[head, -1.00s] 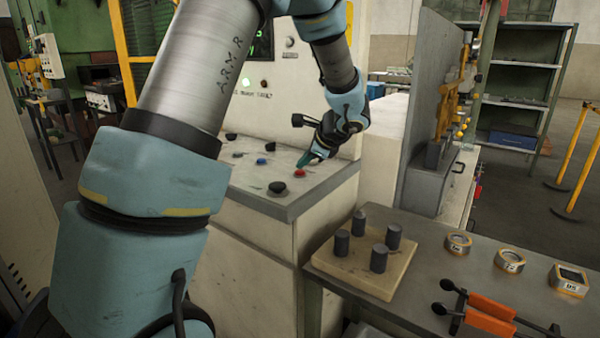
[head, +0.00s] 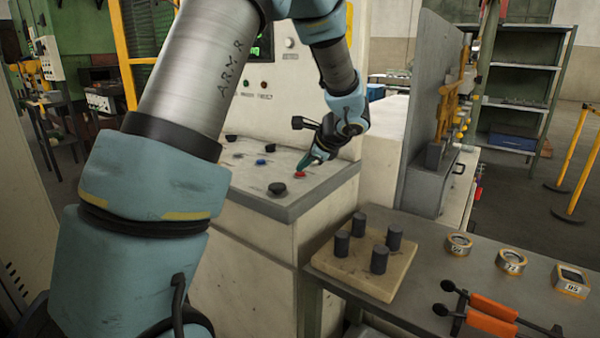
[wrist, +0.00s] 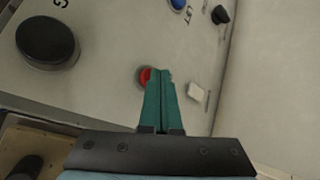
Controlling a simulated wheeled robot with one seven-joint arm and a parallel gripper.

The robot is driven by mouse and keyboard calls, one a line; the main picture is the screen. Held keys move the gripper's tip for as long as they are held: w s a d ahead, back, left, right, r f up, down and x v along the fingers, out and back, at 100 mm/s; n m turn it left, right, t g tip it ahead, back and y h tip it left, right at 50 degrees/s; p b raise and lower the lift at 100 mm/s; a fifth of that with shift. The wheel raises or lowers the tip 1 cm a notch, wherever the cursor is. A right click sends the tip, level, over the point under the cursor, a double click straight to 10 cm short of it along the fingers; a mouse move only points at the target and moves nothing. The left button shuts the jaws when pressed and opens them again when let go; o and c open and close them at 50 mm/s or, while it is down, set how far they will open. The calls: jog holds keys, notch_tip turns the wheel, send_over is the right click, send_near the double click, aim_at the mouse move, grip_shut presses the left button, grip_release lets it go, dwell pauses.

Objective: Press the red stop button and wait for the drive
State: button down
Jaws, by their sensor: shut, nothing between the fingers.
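The red stop button (head: 300,174) sits on the sloped top of the pale control desk (head: 245,178), near its right side. My gripper (head: 307,161) is shut and empty, with its green fingers pointing down at the button. In the wrist view the red button (wrist: 146,76) shows just left of the fingertips (wrist: 163,73), which cover its right part. The tips are at or very close to the button; I cannot tell whether they press it. On the desk's upright panel, a small red lamp (head: 264,84) shows beside a dim green one (head: 247,83).
A black knob (head: 277,188) and a blue button (head: 261,162) are also on the desk. A bench to the right holds a wooden block with dark pegs (head: 365,265), several labelled gauges (head: 511,262) and orange-handled tongs (head: 492,307). A grey upright plate (head: 430,90) stands behind.

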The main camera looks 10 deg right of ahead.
aim_at(303, 174)
jog(key=shift+r+p, duration=0.4)
jog(key=shift+r, duration=0.35)
jog(key=shift+r, duration=0.15)
notch_tip(303, 174, up, 5)
jog(key=p, duration=0.3)
jog(key=shift+p, duration=0.4)
